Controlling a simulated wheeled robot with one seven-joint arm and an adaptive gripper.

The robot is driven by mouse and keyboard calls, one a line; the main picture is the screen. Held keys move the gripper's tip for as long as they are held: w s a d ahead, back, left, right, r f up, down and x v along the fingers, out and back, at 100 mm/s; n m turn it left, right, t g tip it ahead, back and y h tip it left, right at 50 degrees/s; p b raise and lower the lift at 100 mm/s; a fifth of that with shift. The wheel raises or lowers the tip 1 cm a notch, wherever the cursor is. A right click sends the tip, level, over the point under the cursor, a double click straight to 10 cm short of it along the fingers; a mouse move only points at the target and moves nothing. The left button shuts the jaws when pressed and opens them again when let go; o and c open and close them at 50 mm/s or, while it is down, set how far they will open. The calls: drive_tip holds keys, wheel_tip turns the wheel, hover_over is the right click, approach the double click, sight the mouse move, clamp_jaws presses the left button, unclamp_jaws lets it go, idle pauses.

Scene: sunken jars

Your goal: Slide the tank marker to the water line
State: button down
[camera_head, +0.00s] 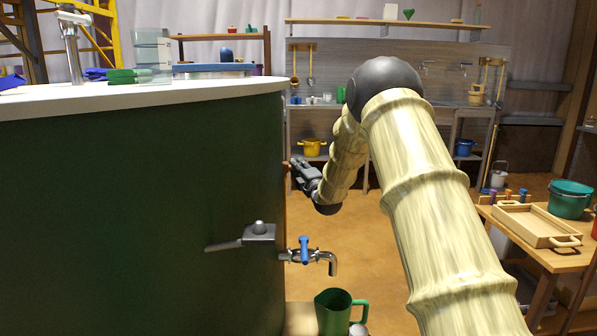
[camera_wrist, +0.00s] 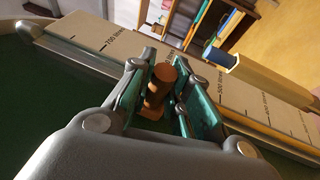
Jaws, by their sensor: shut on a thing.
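The large dark green tank (camera_head: 140,210) with a pale rim fills the left of the head view. In the wrist view, a pale scale board (camera_wrist: 110,45) with litre markings runs diagonally along the tank. A brown wooden knob (camera_wrist: 155,90), apparently the marker's handle, stands between my gripper's (camera_wrist: 158,78) green-padded fingers, which are shut on it. The knob's base and any pointer are largely hidden by the fingers. A pale bar with a blue end (camera_wrist: 218,58) lies across the scale at right, near the 500 mark; I cannot tell whether it shows the water line. In the head view my gripper (camera_head: 303,172) is at the tank's far right side.
A tap with a blue handle (camera_head: 304,250) sticks out of the tank above a green jug (camera_head: 335,312). A wooden table with a tray (camera_head: 530,225) and a green pot (camera_head: 569,199) stands at right. Open floor lies behind my arm.

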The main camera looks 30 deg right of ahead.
drive_tip(key=c, duration=1.3)
unclamp_jaws()
drive_tip(key=v, duration=1.2)
